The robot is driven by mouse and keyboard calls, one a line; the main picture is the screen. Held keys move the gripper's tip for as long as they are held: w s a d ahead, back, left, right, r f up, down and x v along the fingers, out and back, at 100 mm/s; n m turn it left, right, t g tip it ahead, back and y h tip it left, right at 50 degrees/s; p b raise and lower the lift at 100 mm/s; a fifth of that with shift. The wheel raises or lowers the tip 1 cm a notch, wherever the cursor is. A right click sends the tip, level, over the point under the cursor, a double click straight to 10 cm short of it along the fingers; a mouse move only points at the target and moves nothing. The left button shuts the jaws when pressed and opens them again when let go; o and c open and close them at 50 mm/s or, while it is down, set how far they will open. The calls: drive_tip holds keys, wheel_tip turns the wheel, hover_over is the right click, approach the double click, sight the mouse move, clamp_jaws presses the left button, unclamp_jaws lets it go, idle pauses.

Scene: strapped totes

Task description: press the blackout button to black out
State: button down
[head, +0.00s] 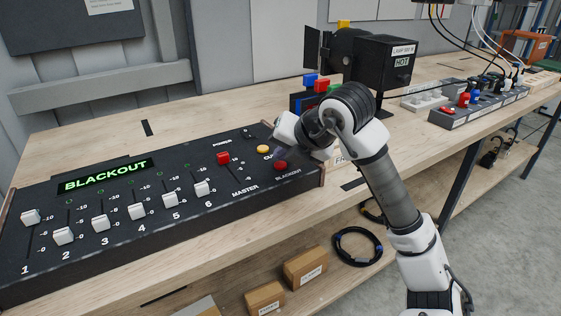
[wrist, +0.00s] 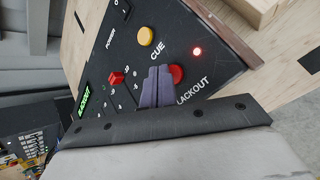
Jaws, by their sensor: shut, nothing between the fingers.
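The blackout button is a red round button (head: 280,166) at the right end of the black control console (head: 120,232). In the wrist view the blackout button (wrist: 177,73) is beside the word BLACKOUT, with a lit red lamp (wrist: 197,51) near it. The console's display (head: 104,175) reads BLACKOUT in lit green letters. My gripper (wrist: 160,70) is shut and empty, its fingertips just left of the red button in the wrist view. I cannot tell whether they touch the button or the panel. In the head view my arm largely hides the fingers.
The yellow cue button (wrist: 145,36) and the red master slider knob (wrist: 116,78) are close by. Several white sliders (head: 137,212) line the console. A black lamp housing (head: 386,62) stands behind my arm. A power strip (head: 478,106) lies farther right on the wooden bench (head: 408,140).

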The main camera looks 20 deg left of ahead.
sight(284, 166)
drive_tip(key=shift+r, duration=0.3)
drive_tip(key=shift+r+p, duration=1.65)
drive_tip(key=shift+r, duration=0.9)
drive_tip(key=shift+f, duration=0.1)
